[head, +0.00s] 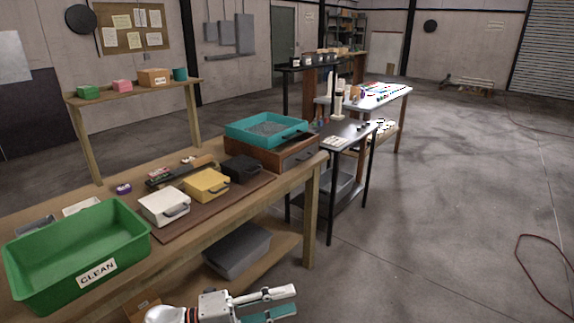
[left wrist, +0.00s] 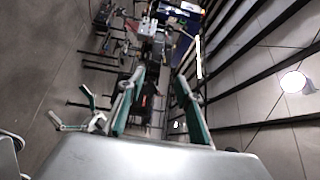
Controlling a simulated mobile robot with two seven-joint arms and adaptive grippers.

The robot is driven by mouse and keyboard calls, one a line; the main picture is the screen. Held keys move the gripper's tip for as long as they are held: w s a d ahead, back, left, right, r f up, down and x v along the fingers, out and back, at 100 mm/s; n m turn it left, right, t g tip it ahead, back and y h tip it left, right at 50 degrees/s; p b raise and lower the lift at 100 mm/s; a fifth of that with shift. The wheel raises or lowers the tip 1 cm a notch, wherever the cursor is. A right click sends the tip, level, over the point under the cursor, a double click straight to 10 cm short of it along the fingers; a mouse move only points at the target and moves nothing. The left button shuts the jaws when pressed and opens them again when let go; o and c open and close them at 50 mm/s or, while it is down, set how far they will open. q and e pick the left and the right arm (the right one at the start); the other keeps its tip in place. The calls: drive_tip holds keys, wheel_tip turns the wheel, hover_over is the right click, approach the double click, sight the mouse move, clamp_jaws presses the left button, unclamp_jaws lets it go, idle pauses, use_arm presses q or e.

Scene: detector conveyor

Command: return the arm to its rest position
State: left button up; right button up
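My left gripper (head: 291,301) is at the bottom of the head view, in front of the workbench and over the floor. Its white fingers with teal pads are apart, with nothing between them. The left wrist view also shows these two fingers (left wrist: 160,82) spread and empty. What looks like my right gripper (left wrist: 72,105) shows small at the left of that view, its fingers spread and nothing seen between them. It is not seen in the head view.
A wooden workbench (head: 300,178) holds a green CLEAN bin (head: 50,276), white (head: 163,207), yellow (head: 207,185) and black (head: 243,168) cases, and a teal tray (head: 290,135). A grey bin (head: 237,249) sits on its lower shelf. Floor (head: 430,240) at right is clear except a red cable (head: 528,268).

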use_arm(q)
drive_tip(key=s+a+f+n+t+y, duration=0.2)
drive_tip(key=a+f+n+t+y, duration=0.95)
drive_tip(key=n, duration=1.05)
drive_tip(key=s+a+f+n+g+y, duration=0.2)
drive_tip(key=s+a+f+n, duration=0.1)
drive_tip(key=s+f, duration=0.3)
drive_tip(key=s+a+f+n+g+y, duration=0.2)
drive_tip(key=s+a+f+n+g, duration=0.1)
drive_tip(key=s+a+f, duration=0.3)
wheel_tip(320, 180, down, 3)
drive_tip(key=shift+s+r+n+g, duration=0.1)
drive_tip(key=shift+s+n+g, duration=0.25)
drive_tip(key=shift+s, duration=0.4)
